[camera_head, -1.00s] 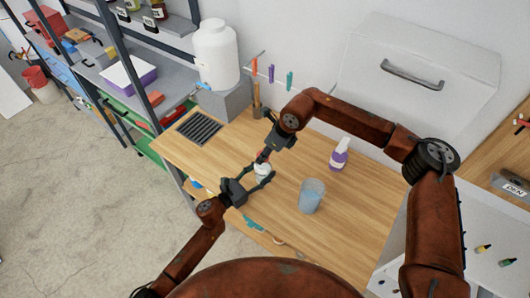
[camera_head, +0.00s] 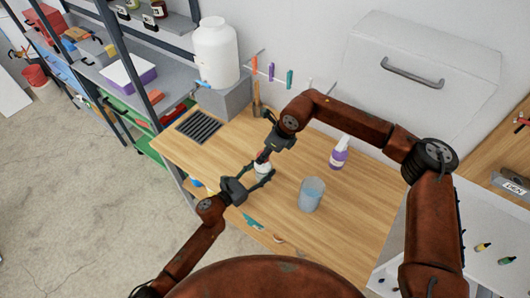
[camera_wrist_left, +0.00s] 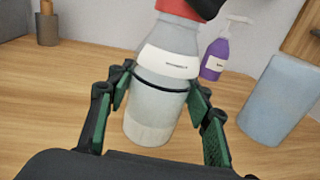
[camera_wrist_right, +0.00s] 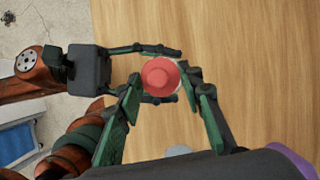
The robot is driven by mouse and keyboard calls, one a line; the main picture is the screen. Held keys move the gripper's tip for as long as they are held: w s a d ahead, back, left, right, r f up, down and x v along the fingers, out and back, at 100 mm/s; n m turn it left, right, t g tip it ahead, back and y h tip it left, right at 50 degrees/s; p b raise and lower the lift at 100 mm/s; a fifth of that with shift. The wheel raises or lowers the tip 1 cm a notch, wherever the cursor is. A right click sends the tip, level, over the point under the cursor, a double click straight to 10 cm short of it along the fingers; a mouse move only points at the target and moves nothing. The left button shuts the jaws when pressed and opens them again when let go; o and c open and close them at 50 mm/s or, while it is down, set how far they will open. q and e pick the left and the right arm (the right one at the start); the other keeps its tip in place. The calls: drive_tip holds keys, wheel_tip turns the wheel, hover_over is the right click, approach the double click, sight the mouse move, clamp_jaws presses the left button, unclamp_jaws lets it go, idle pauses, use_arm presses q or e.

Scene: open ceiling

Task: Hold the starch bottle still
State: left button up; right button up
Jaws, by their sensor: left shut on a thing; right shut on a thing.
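The starch bottle (camera_wrist_left: 160,107) is pale and translucent, with a white label and a red cap (camera_wrist_right: 160,75). It seems to stand on the wooden table (camera_head: 345,220), and in the head view (camera_head: 262,170) it is mostly hidden by my grippers. My left gripper (camera_head: 262,178) is shut around the bottle's body from the side, one finger on each side below the label. My right gripper (camera_head: 264,155) comes from above and is shut on the red cap, between its fingers in the right wrist view.
A dark grate (camera_head: 199,126) and a white jug (camera_head: 216,55) on a grey block are at the back left. The table front right is clear.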

drive_tip(key=shift+f, duration=0.1)
drive_tip(key=o, duration=0.8)
drive_tip(key=shift+o, duration=0.5)
drive_tip(key=o, duration=0.4)
drive_tip(key=shift+r, duration=3.05)
drive_tip(key=shift+c, duration=0.2)
